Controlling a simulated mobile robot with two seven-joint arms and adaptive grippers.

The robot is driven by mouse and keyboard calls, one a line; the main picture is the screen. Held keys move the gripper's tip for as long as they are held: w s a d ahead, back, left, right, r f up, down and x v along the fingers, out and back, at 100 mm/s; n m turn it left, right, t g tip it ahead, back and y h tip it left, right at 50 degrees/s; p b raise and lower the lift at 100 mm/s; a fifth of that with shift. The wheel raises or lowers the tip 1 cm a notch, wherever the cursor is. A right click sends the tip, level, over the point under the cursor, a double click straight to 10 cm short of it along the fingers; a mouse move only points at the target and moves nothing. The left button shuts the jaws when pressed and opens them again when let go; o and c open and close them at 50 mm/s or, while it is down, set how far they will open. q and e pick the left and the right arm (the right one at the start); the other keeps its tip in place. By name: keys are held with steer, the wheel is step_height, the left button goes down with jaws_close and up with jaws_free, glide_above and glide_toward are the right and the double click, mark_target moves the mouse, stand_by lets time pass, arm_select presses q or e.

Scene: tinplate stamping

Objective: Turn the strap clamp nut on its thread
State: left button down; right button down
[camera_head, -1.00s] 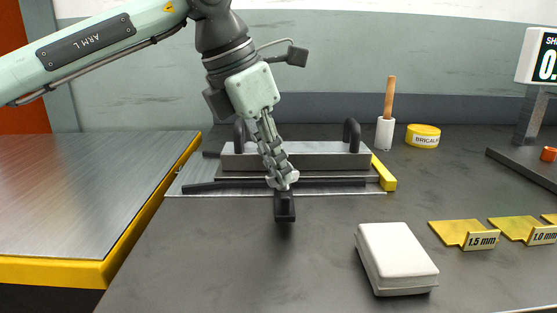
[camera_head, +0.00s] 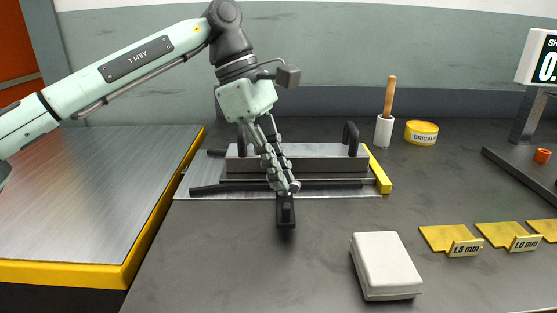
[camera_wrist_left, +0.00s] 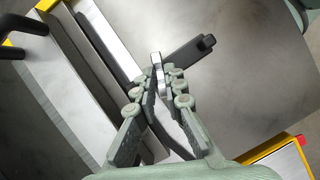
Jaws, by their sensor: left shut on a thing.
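The strap clamp (camera_head: 286,211) is a dark block reaching out from the front of the plate stack. In the left wrist view, its black bar (camera_wrist_left: 190,51) extends up and right from the fingertips. My left gripper (camera_head: 283,187) points down at the inner end of this block. In the left wrist view, my left gripper (camera_wrist_left: 158,78) is closed around a small pale metal piece, the strap clamp nut (camera_wrist_left: 157,60). The fingers hide most of the nut, and its thread cannot be made out. My right gripper is not in view.
The metal block with black handles (camera_head: 351,137) stands behind my gripper. A white box (camera_head: 385,265) lies front right, near yellow gauge plates (camera_head: 440,237). A brush (camera_head: 385,130) and a yellow tin (camera_head: 421,132) stand behind.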

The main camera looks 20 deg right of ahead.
arm_select(q)
steer(key=shift+d+m+g+y+p, duration=0.1)
steer(key=shift+m+g+y+p, duration=0.4)
steer(key=shift+m, duration=0.7)
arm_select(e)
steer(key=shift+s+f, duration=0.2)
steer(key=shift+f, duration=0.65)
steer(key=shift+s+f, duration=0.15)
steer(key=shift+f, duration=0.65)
arm_select(q)
steer(key=c, duration=1.6)
jaws_free()
steer(key=v, duration=1.2)
steer(key=shift+s, duration=0.15)
